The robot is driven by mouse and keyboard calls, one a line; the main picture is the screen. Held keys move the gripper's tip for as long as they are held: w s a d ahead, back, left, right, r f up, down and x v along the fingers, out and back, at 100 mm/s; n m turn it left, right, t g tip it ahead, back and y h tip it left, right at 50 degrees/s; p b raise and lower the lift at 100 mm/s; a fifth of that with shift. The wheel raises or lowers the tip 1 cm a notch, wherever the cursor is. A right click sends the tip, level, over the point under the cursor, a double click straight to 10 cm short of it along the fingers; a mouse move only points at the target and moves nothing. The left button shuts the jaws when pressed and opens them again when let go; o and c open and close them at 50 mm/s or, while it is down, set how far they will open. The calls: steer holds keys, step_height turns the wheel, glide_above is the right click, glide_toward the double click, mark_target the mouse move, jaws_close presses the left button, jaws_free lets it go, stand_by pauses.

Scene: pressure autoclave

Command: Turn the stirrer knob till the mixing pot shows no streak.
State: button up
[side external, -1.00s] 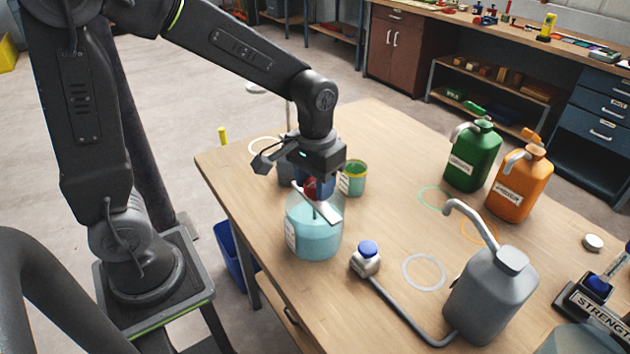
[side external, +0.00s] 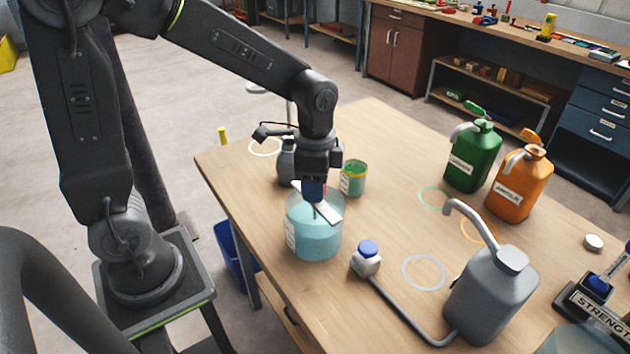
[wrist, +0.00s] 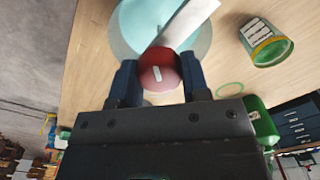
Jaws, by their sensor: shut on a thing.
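The mixing pot (side external: 315,240) is a clear round vessel of pale blue-green liquid near the table's left edge. A flat light bar lies across its top. I see no clear streak in the liquid from here. The red stirrer knob (wrist: 158,68), with a white mark, sits above the bar in the wrist view. My gripper (side external: 313,190) points down over the pot. In the wrist view its blue fingers (wrist: 158,82) are shut on the red knob, one on each side. In the side view the fingers hide the knob.
A small green-rimmed cup (side external: 353,180) stands close behind the pot. A blue-capped pump (side external: 366,258) stands to its right, with a pipe running to a grey jug (side external: 490,290). Green (side external: 472,157) and orange (side external: 520,182) jugs stand at the back right.

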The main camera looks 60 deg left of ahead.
steer(key=m, duration=0.6)
steer(key=shift+m, duration=0.4)
stand_by(0.3)
steer(key=o, duration=0.9)
step_height(320, 180, up, 14)
steer(key=shift+f, duration=0.1)
